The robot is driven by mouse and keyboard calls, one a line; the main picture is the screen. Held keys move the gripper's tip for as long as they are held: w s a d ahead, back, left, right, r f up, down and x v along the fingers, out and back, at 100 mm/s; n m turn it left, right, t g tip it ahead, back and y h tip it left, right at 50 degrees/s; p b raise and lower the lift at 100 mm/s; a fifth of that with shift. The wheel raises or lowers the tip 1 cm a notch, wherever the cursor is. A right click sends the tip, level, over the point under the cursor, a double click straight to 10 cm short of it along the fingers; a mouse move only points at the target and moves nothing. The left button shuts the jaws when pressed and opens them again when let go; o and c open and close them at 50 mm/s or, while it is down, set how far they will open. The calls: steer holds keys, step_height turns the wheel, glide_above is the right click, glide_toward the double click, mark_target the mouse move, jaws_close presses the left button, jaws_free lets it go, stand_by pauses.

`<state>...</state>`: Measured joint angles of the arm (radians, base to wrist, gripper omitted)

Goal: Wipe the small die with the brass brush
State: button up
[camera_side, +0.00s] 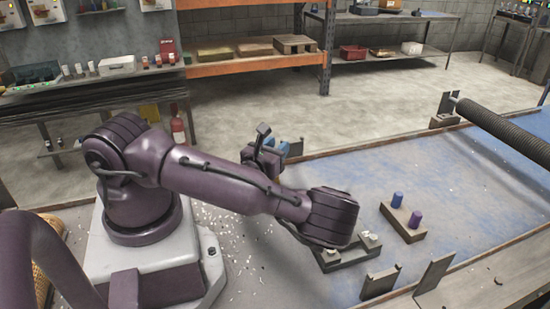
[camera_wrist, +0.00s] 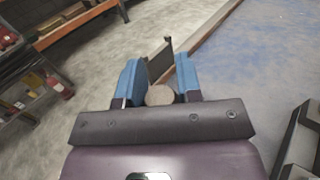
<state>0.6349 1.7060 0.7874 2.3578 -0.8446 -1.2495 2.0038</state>
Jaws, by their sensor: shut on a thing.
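My gripper (camera_side: 277,146) has blue fingers and is over the left edge of the blue table in the side view. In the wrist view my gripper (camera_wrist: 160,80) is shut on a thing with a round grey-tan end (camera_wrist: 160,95). This is probably the brass brush; no bristles show. A dark fixture (camera_side: 345,258) stands on the table below my wrist, well apart from the gripper. Small pale metal pieces (camera_side: 369,239) sit on it, probably the dies; which is the small die I cannot tell. My arm hides part of the fixture.
A block (camera_side: 405,226) with a blue peg (camera_side: 397,199) and a purple peg (camera_side: 416,219) stands right of the fixture. Upright dark plates (camera_side: 380,283) line the near edge. A dark ribbed tube (camera_side: 505,132) spans the right side. The table's middle is clear.

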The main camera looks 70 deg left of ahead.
step_height(320, 180, up, 9)
steer(key=w+d+r+m+t+h, duration=0.1)
steer(key=w+d+m+t+h, duration=0.1)
steer(key=w+d+m+h, duration=0.35)
steer(key=w+d+r+m+t+h, duration=0.1)
steer(key=w+d+m+t+h, duration=0.15)
steer(key=d+h, duration=0.65)
steer(key=shift+d+f+m+y, duration=0.5)
steer(key=shift+d+f+y, duration=0.25)
steer(key=shift+d+f, duration=3.6)
steer(key=shift+a, duration=2.8)
step_height(320, 180, up, 9)
